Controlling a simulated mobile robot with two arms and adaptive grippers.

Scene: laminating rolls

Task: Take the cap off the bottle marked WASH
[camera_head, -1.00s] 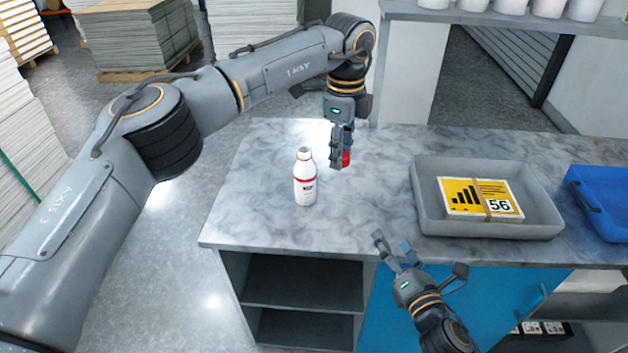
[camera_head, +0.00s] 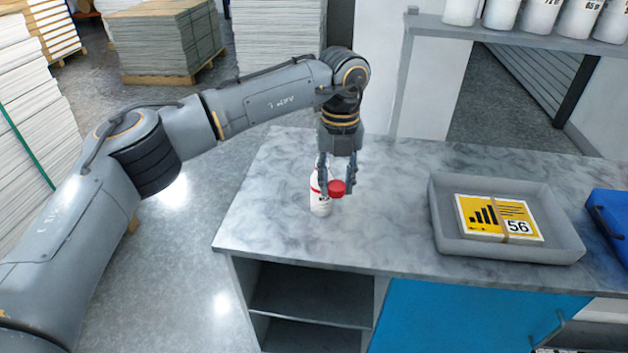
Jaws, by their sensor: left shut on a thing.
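A white bottle (camera_head: 319,205) with a red band stands upright on the marbled counter, near its left end. Its upper part is partly hidden behind my left gripper, and its lettering cannot be read. My left gripper (camera_head: 337,189) points down from above and is shut on a red cap (camera_head: 337,187). The cap is between the two fingertips, overlapping the bottle's right side in the picture. It appears apart from the bottle's neck, but the exact gap cannot be told. My right gripper is out of view.
A grey tray (camera_head: 445,238) holding a yellow-labelled bundle (camera_head: 498,217) stands on the counter (camera_head: 390,175) to the right. A blue bin (camera_head: 609,225) is at the right edge. White containers (camera_head: 546,12) line a shelf behind. The counter between bottle and tray is clear.

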